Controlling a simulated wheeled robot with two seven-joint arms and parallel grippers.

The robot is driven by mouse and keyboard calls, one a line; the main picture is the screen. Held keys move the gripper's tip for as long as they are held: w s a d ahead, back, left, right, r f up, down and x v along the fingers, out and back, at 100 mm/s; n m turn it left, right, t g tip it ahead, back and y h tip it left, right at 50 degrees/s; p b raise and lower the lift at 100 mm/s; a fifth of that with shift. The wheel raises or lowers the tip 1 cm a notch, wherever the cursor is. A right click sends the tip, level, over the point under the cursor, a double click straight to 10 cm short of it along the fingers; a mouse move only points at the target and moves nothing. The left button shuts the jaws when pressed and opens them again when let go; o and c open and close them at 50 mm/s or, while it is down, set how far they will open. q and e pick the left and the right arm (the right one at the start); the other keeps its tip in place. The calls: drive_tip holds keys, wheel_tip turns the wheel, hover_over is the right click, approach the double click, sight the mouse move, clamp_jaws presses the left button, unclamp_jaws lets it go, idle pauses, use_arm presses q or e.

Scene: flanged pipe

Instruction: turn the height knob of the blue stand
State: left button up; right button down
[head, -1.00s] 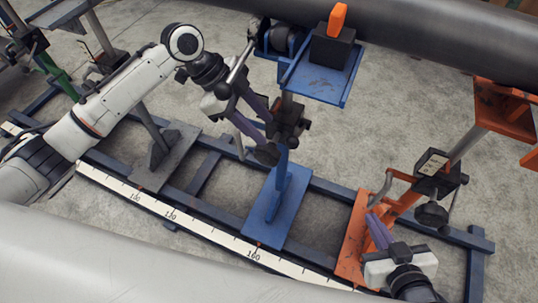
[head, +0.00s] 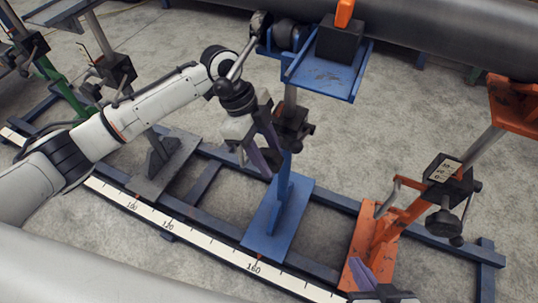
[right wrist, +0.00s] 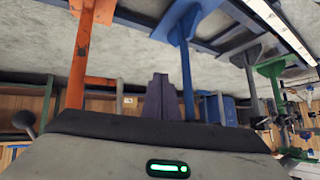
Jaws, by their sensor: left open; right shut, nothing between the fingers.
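The blue stand has a blue base (head: 263,238), a post, a black clamp block (head: 291,122) and a blue top platform (head: 325,76). Its dark height knob (head: 272,158) shows low on the left of the block, partly covered by a finger. My left gripper (head: 270,160) is open, its two purple fingers around or just in front of the knob; I cannot tell whether they touch it. My right gripper (head: 362,268) is shut and empty, low by the orange stand. Its fingers also show together in the right wrist view (right wrist: 160,98), with the blue post (right wrist: 187,80) beyond.
A large dark pipe (head: 430,35) runs across the top. An orange stand (head: 395,220) with a black block and crank stands at right. Grey (head: 165,165) and green (head: 55,85) stands are at left. A white ruled strip (head: 190,235) runs along the rails in front.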

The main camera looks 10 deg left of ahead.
use_arm(q)
drive_tip(key=shift+c, duration=0.2)
clamp_jaws()
idle(1.1)
drive_tip(key=shift+o, duration=0.2)
unclamp_jaws()
drive_tip(key=p+v, duration=0.2)
drive_tip(key=v, duration=0.8)
drive_tip(key=shift+r, duration=0.2)
drive_tip(key=shift+a, duration=0.1)
